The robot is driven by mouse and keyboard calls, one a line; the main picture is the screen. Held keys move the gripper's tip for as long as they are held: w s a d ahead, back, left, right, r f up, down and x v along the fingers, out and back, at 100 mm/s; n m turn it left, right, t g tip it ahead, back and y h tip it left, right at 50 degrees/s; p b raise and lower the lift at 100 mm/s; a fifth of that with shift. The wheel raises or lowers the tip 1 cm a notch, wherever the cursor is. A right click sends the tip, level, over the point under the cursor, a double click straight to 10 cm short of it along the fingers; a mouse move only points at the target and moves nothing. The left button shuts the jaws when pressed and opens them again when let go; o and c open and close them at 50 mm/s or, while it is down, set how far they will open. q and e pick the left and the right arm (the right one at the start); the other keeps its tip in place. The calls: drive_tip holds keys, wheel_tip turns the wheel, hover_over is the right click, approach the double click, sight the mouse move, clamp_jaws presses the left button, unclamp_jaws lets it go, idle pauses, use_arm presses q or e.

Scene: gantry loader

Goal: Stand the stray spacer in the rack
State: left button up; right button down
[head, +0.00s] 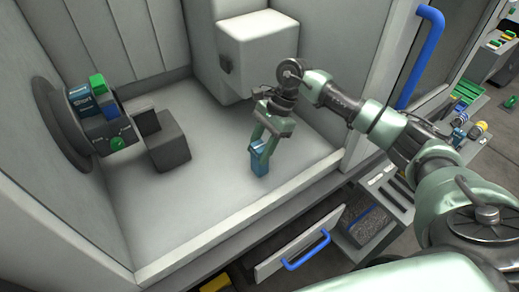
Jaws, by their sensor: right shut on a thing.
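My right gripper (263,152) is inside the machine enclosure, pointing down. It is shut on a small blue block (259,165), which seems to be the spacer. The block is between the fingertips, low over the pale enclosure floor; I cannot tell whether it touches the floor. The fingers hide part of it. A grey holder with dark slots (397,191) stands outside the enclosure, below my right arm; it may be the rack, but I cannot tell for sure. My left gripper is not in view.
A round chuck (70,122) with coloured jaw blocks is on the left wall, beside a dark grey block (168,150). A white box housing (258,50) hangs at the back. An open drawer with a blue handle (306,250) is below the front sill. The enclosure floor (190,205) is mostly clear.

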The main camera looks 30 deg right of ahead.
drive_tip(key=shift+r, duration=0.1)
drive_tip(key=shift+r+p, duration=1.2)
drive_tip(key=shift+r, duration=2.05)
drive_tip(key=shift+f, duration=0.1)
